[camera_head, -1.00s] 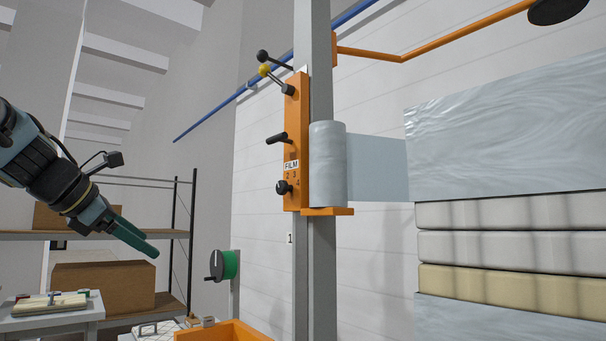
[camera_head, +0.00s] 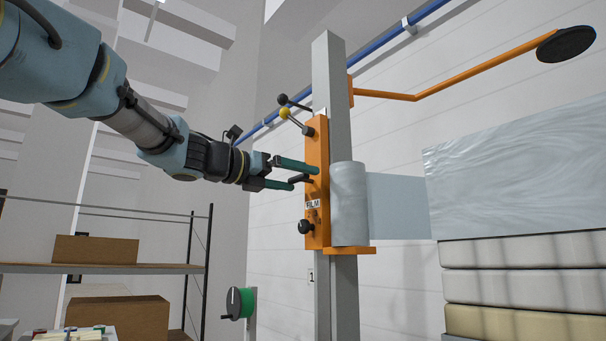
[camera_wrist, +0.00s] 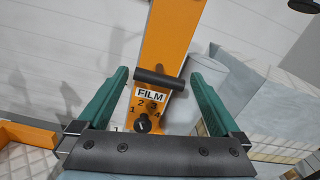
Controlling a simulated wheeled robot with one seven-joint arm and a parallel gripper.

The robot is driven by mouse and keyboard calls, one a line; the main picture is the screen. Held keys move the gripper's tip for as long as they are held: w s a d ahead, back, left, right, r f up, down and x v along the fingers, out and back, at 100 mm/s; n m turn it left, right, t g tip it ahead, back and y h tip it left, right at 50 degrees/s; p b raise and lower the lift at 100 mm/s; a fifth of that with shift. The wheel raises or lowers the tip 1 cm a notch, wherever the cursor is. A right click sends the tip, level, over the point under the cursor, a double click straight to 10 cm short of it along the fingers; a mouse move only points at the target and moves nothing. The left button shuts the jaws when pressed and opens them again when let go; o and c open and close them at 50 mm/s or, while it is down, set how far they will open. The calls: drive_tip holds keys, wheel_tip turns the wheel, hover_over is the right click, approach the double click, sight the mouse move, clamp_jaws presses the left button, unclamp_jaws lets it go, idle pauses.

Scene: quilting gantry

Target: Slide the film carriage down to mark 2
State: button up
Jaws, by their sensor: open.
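The orange film carriage (camera_head: 318,150) sits high on a grey upright post (camera_head: 330,75) and carries a grey film roll (camera_head: 349,205). It has a FILM label, a black knob (camera_head: 305,227) by the digits 1 to 4, and a lever with a yellow ball (camera_head: 286,114) at its top. My gripper (camera_head: 298,173) is open at the carriage's black handle (camera_wrist: 160,78). In the wrist view the handle lies crosswise between the two green fingers, near their tips. I cannot tell whether they touch it. A plate with a 1 (camera_head: 311,276) is on the post below the carriage.
Film runs right from the roll to a wrapped stack (camera_head: 520,190). An orange arm with a black disc (camera_head: 566,44) reaches over it. A shelf with boxes (camera_head: 97,249) is at the left.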

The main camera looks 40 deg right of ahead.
drive_tip(key=shift+d, duration=1.15)
drive_tip(key=shift+f, duration=0.1)
clamp_jaws()
